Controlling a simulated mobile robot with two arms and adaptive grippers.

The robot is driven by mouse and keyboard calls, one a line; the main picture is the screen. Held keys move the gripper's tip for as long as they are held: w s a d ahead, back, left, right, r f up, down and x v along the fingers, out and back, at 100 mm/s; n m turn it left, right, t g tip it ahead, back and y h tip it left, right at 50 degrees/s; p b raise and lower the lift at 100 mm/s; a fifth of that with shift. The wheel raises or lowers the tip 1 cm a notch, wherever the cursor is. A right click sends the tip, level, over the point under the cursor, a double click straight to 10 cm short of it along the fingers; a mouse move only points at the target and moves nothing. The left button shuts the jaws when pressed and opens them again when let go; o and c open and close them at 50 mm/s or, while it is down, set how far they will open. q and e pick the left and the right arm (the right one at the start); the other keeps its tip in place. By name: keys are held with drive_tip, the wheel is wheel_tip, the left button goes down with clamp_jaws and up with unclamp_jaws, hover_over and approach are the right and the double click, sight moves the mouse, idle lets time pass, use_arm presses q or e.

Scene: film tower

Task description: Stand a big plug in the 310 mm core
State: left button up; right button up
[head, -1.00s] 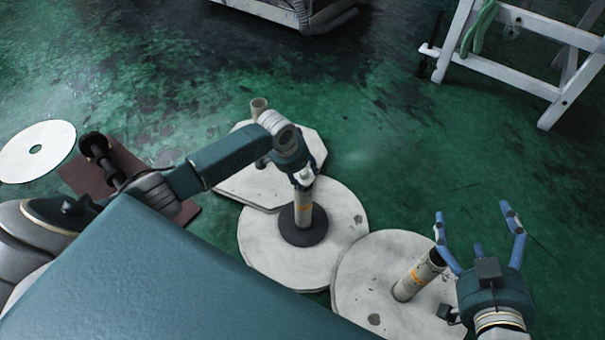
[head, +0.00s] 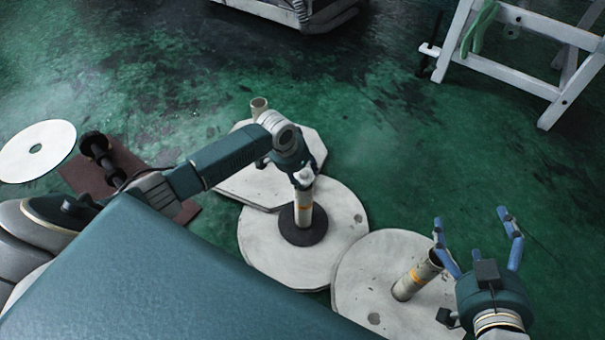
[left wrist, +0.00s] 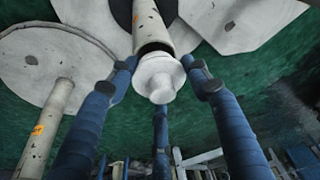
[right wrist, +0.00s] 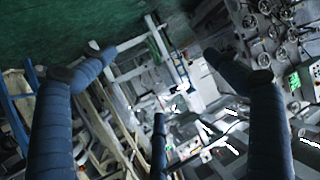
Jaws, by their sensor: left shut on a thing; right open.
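My left gripper (head: 303,177) is shut on a white stepped plug (left wrist: 158,78), seen between its blue fingers in the left wrist view. The plug is at the open top of a pale core (head: 304,213) with an orange mark. I cannot tell how deep the plug sits in it. That core stands upright in a black ring (head: 303,235) on a round pale disc (head: 262,255). Another core with an orange mark (head: 412,278) stands on the disc (head: 362,262) to the right. My right gripper (head: 478,232) is open and empty near that core.
A third tube (head: 259,107) stands behind my left arm on an angular pale plate (head: 240,187). A dark dumbbell-shaped thing (head: 97,147) lies on a brown mat (head: 128,172). A white disc with a hole (head: 55,140) lies at left. A white trestle (head: 510,15) stands at back right. Green floor is free between.

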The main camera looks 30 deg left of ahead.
drive_tip(key=shift+r, duration=0.2)
drive_tip(key=shift+w+a+r+t, duration=0.2)
drive_tip(key=shift+w+r+t, duration=0.2)
drive_tip(key=shift+r, duration=0.2)
drive_tip(key=shift+r, duration=0.1)
drive_tip(key=shift+a+r, duration=0.1)
drive_tip(key=shift+r, duration=0.1)
drive_tip(key=s+d+f+g+h+p, duration=0.1)
drive_tip(key=s+f+g, duration=0.3)
drive_tip(key=f, duration=0.4)
drive_tip(key=shift+s+d, duration=0.7)
drive_tip(key=shift+d, duration=0.1)
idle(1.2)
drive_tip(key=shift+f, duration=0.1)
